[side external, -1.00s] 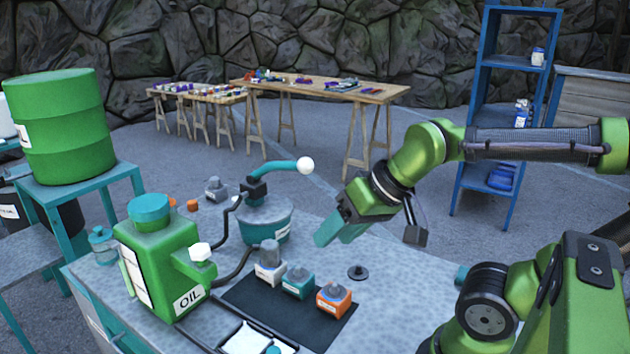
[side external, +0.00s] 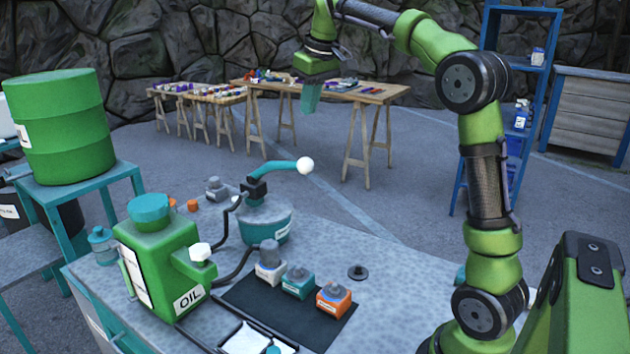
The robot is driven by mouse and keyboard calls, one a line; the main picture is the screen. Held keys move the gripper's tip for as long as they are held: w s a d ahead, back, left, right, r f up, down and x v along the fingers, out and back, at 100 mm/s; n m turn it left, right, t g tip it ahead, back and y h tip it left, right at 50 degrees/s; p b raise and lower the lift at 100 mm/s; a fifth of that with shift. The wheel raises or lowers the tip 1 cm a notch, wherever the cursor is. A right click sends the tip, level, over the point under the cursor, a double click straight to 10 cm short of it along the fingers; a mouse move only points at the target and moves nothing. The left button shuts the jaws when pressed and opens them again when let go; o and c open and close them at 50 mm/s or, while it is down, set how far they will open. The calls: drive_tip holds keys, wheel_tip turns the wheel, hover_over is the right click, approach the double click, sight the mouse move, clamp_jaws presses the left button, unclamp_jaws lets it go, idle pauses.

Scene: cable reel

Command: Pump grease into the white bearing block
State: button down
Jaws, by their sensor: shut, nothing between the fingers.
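The white bearing block (side external: 270,268) sits on the black mat (side external: 255,302) at the left of a row, beside a teal block (side external: 298,282) and an orange block (side external: 334,298). A grey fitting covers its top. Behind it stands the teal grease pump (side external: 265,222), its teal lever (side external: 275,166) ending in a white ball (side external: 305,165). A dark hose runs from the pump area toward the white block; its exact end is hard to tell. My gripper (side external: 311,104) is shut and empty, pointing down, high above and beyond the lever, touching nothing.
A green oil can (side external: 160,262) with a white knob stands at the left front of the workbench (side external: 400,270). A small black disc (side external: 357,272) lies right of the mat. A green drum (side external: 60,125) stands far left. Wooden tables and a blue shelf are behind.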

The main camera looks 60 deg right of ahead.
sight(306, 160)
drive_tip(key=r, duration=0.1)
drive_tip(key=n, duration=0.1)
drive_tip(key=s+r, duration=0.1)
drive_tip(key=shift+a+r+n, duration=0.3)
drive_tip(key=shift+r+n, duration=0.05)
drive_tip(key=shift+n, duration=0.05)
drive_tip(key=shift+w, duration=0.1)
drive_tip(key=x, duration=0.4)
drive_tip(key=s+x, duration=0.1)
drive_tip(key=x, duration=0.8)
drive_tip(key=shift+s+f, duration=0.15)
drive_tip(key=shift+f, duration=0.45)
